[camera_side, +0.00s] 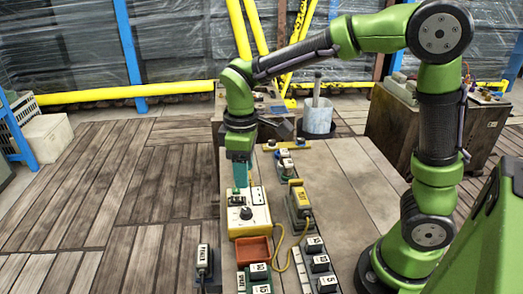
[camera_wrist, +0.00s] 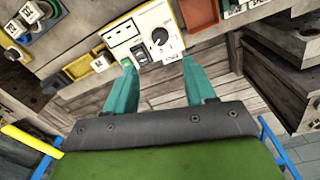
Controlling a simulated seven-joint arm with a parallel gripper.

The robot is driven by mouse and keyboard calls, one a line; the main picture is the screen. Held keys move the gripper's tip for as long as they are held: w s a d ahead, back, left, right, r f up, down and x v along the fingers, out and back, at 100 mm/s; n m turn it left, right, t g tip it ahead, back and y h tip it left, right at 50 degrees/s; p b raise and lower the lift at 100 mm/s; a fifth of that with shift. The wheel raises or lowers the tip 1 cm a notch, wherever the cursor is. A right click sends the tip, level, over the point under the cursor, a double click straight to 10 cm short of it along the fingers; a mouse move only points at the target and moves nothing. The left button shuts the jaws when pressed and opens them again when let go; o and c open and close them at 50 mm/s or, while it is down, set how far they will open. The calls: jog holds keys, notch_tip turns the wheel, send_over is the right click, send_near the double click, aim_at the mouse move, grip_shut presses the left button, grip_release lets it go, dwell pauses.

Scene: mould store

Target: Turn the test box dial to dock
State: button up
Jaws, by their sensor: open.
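The test box (camera_side: 248,212) is a pale box with a yellow edge, standing on the table under my gripper. Its black dial (camera_side: 246,213) is on the front part of its top face. In the wrist view the test box (camera_wrist: 140,35) lies beyond my fingertips, and its dial (camera_wrist: 160,37) has a white pointer; the marks around it are too small to read. My gripper (camera_side: 241,186) points down over the far part of the box. In the wrist view my gripper's teal fingers (camera_wrist: 158,62) are apart with nothing between them.
A red tray (camera_side: 253,250) sits just in front of the test box. A yellow-faced device (camera_side: 299,203) with a yellow cable stands to the right. Labelled blocks (camera_side: 320,263) fill the front. The table's right part (camera_side: 350,180) is clear.

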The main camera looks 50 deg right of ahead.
aim_at(246, 210)
notch_tip(246, 210, down, 12)
jog(key=shift+w+d+r, duration=0.1)
jog(key=shift+r, duration=0.1)
jog(key=shift+c, duration=0.3)
grip_shut()
